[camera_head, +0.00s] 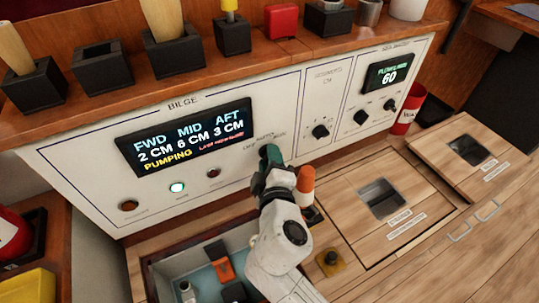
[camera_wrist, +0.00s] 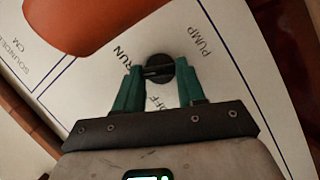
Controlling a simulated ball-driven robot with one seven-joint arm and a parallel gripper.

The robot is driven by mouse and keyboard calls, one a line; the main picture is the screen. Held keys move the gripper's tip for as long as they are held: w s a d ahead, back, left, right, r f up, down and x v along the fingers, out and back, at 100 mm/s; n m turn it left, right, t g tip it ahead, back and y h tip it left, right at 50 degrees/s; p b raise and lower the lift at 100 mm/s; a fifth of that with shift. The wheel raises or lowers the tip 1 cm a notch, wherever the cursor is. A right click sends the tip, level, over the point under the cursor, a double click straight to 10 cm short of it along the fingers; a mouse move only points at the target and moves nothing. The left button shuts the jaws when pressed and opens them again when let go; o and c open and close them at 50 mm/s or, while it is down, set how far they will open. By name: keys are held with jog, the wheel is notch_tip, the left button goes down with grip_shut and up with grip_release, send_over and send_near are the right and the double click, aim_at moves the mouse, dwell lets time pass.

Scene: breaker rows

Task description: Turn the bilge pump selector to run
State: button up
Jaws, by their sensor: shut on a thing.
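The bilge pump selector is a round black knob (camera_wrist: 158,69) on the white panel, seen in the wrist view between the green fingers of my gripper (camera_wrist: 160,78). My gripper is shut on its raised grip. The RUN mark is at its upper left and OFF is just below it in that view. The grip bar lies nearly level across the picture; I cannot tell which end is the pointer. In the head view my gripper (camera_head: 268,158) hides the knob. The bilge display (camera_head: 185,137) reads FWD 2 CM, MID 6 CM, AFT 3 CM, with yellow PUMPING and small red text.
A lamp (camera_head: 177,187) glows pale green on the panel. More knobs (camera_head: 320,131) are to the right. An open floor compartment (camera_head: 205,272) lies below, and a wooden shelf (camera_head: 190,75) above.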

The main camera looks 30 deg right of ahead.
jog(key=shift+r+m+g+y+p, duration=0.15)
jog(key=shift+m+g+y+p, duration=0.25)
jog(key=shift+m+p, duration=0.8)
jog(key=shift+m+y, duration=0.3)
jog(key=o, duration=1)
jog(key=shift+o, duration=0.2)
jog(key=shift+s, duration=0.1)
jog(key=p+v, duration=0.2)
jog(key=v, duration=0.8)
jog(key=shift+s, duration=0.3)
jog(key=shift+a, duration=0.1)
